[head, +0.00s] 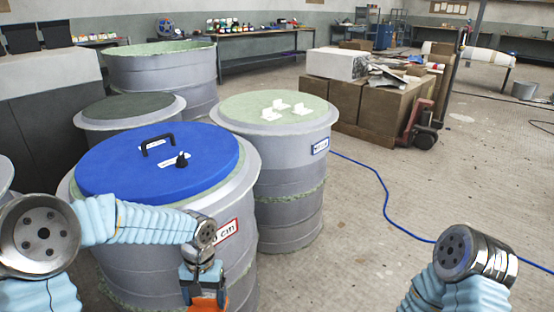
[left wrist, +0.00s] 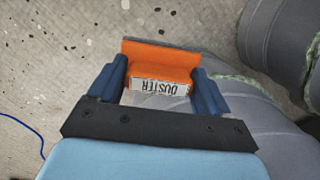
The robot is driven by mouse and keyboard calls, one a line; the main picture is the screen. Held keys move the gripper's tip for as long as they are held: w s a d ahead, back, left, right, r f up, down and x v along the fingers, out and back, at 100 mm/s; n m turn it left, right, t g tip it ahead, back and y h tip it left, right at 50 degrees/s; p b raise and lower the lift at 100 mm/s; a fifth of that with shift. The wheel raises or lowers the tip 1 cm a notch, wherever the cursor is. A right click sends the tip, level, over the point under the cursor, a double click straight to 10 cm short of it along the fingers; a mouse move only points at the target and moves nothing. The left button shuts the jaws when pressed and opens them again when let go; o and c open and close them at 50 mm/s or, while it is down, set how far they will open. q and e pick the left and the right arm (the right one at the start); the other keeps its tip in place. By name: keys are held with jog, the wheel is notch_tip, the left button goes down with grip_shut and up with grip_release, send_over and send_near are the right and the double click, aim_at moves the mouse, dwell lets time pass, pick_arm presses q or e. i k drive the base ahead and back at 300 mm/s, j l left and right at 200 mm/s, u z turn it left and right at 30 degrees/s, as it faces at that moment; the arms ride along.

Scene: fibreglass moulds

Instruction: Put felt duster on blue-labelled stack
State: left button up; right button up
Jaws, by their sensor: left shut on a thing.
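My left gripper (head: 204,288) is in front of the red-labelled mould stack (head: 150,255), low in the head view. It is shut on the felt duster (head: 209,304), an orange block. In the left wrist view the duster (left wrist: 160,56) sits between the two blue fingers (left wrist: 160,78), its white label reading "DUSTER". Its underside is hidden. The blue-labelled stack (head: 290,180) is a grey round mould stack behind and right of the red-labelled one. Its pale green top (head: 255,108) holds several small white pieces (head: 300,108). My right gripper is out of view.
A blue lid (head: 130,170) with a black handle and knob covers the red-labelled stack. Other grey moulds (head: 160,75) stand behind at left. Boxes (head: 370,105) and a pallet truck (head: 421,130) stand behind right. A blue hose (head: 385,200) crosses the open floor at right.

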aim_at(291, 99)
jog(key=i+l+z, duration=0.6)
jog(key=i, duration=0.2)
jog(key=i+l+z, duration=0.1)
jog(key=i+z, duration=0.15)
jog(key=i, duration=0.2)
jog(key=i+z, duration=0.3)
jog(key=i, duration=0.15)
jog(key=i+l+u, duration=0.2)
jog(key=i, duration=0.25)
jog(key=i+u, duration=0.25)
jog(key=i, duration=0.2)
jog(key=i+l+u, duration=0.2)
jog(key=i, duration=0.2)
jog(key=i+l+u, duration=0.2)
jog(key=i+l, duration=0.15)
jog(key=i, duration=0.05)
